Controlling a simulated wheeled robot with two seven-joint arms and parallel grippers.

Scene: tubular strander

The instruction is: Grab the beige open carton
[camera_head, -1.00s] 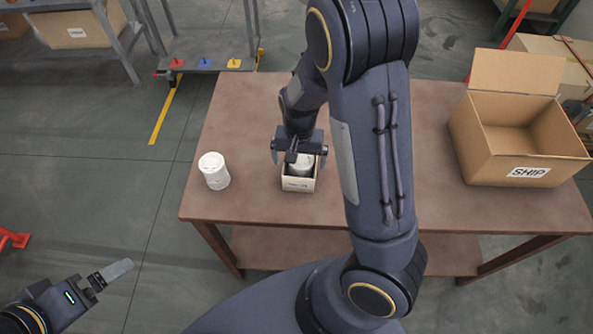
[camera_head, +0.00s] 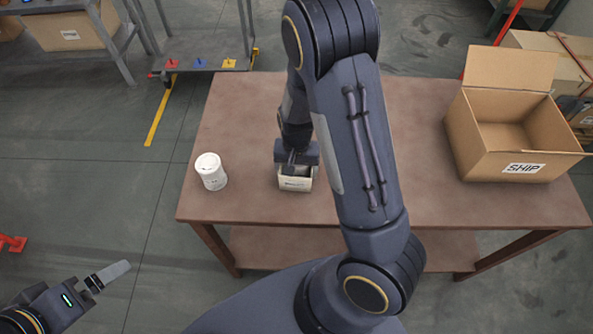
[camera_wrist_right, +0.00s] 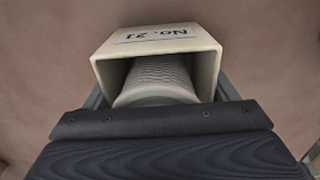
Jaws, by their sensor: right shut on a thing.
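The beige open carton (camera_head: 294,185) stands upright on the brown table, left of its middle. In the right wrist view the carton (camera_wrist_right: 157,42) shows a "No. 21" label and a white ribbed cylinder (camera_wrist_right: 157,80) inside it. My right gripper (camera_head: 296,166) is over the carton from above and shut on it, with grey finger edges along two opposite sides in the wrist view. The gripper hides part of the carton's opening. My left gripper (camera_head: 108,275) hangs at the lower left, away from the table; I cannot tell its opening.
A large open cardboard box marked SHIP (camera_head: 522,168) stands at the table's right end. A cart with coloured pegs (camera_head: 200,63) is behind the table. The table around the carton is mostly bare.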

